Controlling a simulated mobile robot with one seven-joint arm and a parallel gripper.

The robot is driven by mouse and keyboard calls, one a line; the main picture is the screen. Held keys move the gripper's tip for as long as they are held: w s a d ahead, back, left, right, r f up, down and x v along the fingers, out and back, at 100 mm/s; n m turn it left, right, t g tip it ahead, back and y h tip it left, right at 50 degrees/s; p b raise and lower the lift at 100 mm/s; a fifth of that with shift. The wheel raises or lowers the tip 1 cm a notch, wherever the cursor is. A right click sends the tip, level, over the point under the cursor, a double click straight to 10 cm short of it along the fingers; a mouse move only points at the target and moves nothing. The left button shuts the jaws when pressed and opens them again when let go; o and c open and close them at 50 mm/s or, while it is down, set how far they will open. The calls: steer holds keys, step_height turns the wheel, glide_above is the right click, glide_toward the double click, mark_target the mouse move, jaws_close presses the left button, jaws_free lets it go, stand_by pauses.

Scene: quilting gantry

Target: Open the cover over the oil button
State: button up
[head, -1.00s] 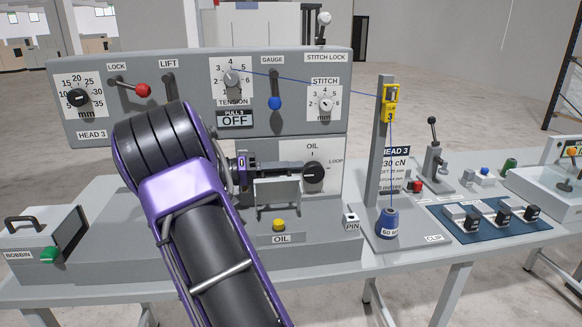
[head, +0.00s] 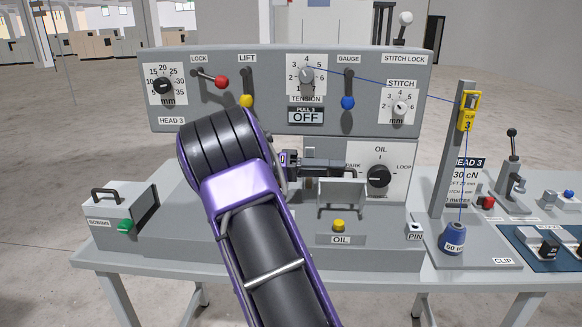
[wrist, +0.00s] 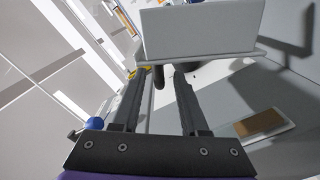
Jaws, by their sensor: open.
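The yellow oil button (head: 339,225) sits on the grey housing above the OIL label, with nothing over it in the head view. A pale panel, which looks like its cover (head: 341,190), stands roughly upright behind the button. My gripper (head: 345,168) is at the panel's top edge, pointing right. In the wrist view my gripper (wrist: 156,92) is open, its two fingers apart. A pale plate (wrist: 203,30), perhaps the cover, is just beyond the fingertips. Whether they touch it I cannot tell. A dark peg (wrist: 158,77) shows between the fingertips.
The OIL dial (head: 379,176) is just right of my gripper. The upper control panel (head: 290,120) with levers is above. The bobbin box (head: 122,212) is at the left.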

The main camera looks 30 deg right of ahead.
steer(key=v, duration=1.1)
steer(key=shift+w+a+p, duration=0.25)
steer(key=shift+a+p, duration=0.05)
steer(key=shift+w, duration=0.1)
